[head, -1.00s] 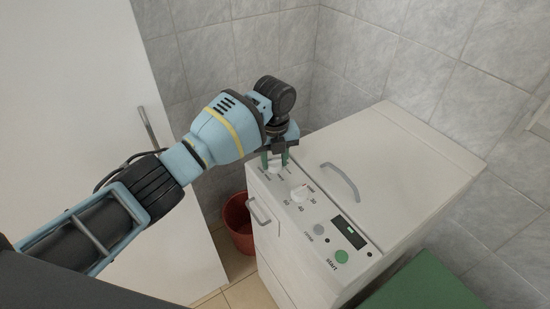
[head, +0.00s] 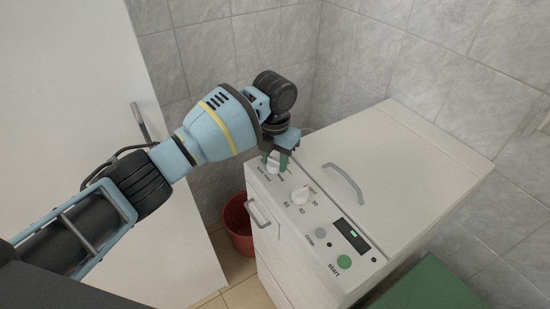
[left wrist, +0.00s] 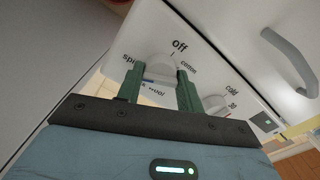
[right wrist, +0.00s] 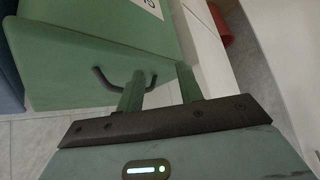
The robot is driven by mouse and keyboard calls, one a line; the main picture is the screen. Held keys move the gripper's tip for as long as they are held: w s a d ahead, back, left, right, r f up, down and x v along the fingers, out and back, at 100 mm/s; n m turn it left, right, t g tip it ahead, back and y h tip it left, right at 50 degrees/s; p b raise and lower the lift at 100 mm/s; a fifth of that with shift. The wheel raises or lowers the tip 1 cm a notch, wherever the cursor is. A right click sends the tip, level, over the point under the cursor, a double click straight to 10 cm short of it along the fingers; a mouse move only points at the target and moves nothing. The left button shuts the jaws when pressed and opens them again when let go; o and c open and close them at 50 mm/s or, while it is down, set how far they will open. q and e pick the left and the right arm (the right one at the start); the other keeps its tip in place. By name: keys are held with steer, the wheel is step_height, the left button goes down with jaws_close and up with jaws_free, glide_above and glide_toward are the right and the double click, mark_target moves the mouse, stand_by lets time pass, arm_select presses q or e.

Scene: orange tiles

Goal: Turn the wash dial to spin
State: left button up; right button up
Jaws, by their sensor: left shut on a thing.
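The wash dial (head: 273,167) is a white knob at the far left end of the washer's panel. In the left wrist view the wash dial (left wrist: 160,68) sits between my green fingers, with "Off" above it, a partly covered "spin" at left, "cotton" at right and "wool" below. I cannot make out which label it points to. My left gripper (head: 277,161) is shut on the wash dial, and its fingertips (left wrist: 160,88) flank the knob. My right gripper (right wrist: 160,85) is open and empty, out of the head view.
A temperature dial (head: 300,195), a display (head: 351,236) and a green start button (head: 344,262) lie along the panel. The lid handle (head: 344,182) is behind them. A red bucket (head: 238,225) stands beside the washer. A green box (right wrist: 90,45) with a dark handle is near my right gripper.

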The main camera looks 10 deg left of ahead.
mark_target(275, 159)
arm_select(q)
steer(key=shift+r+m, duration=0.15)
steer(key=shift+m, duration=0.35)
steer(key=o, duration=1)
steer(key=shift+r, duration=3.85)
